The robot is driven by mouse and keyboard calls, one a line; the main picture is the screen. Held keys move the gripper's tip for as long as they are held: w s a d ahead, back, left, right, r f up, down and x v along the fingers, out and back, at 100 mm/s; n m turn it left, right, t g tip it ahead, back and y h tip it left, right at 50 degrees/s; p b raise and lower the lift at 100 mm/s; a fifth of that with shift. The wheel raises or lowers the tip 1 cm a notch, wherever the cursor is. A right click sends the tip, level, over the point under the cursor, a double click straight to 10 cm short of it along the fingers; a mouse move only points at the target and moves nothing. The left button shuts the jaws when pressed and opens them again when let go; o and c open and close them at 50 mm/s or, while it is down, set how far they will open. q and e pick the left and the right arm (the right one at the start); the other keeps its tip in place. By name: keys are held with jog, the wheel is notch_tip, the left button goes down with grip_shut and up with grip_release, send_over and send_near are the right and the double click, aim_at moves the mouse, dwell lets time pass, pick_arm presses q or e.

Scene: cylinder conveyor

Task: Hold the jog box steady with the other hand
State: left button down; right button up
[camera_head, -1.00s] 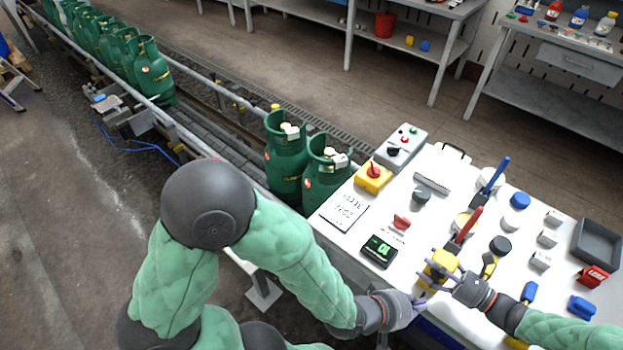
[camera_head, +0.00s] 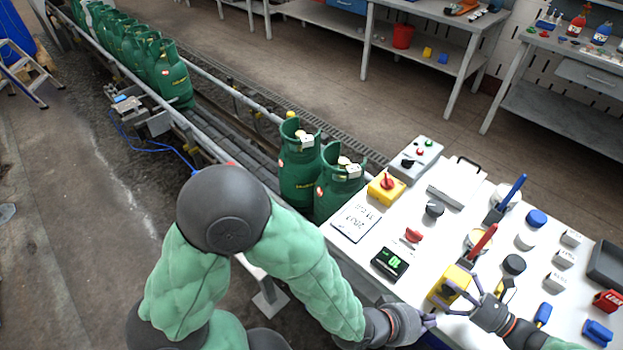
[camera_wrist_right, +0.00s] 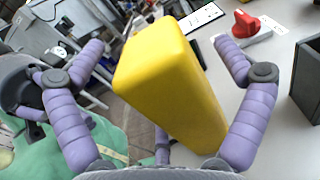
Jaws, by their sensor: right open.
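The yellow jog box (camera_head: 452,286) is at the front edge of the white table. In the right wrist view the yellow box (camera_wrist_right: 172,85) stands between my right gripper's purple fingers (camera_wrist_right: 165,60), with visible room beside the right finger. My right gripper (camera_head: 466,298) is open around the box in the head view. My left gripper (camera_head: 428,321) is just below and left of the box, at the table edge. Its fingers are small and partly overlapped there, so I cannot tell whether they are open or touching the box.
A blue-handled lever (camera_head: 511,195) stands farther back. Green gas cylinders (camera_head: 299,162) stand on the conveyor at left. Several small items fill the table's right side.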

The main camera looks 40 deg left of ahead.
jog(key=d, duration=1)
jog(key=shift+d, duration=0.15)
jog(key=shift+s+f, duration=0.1)
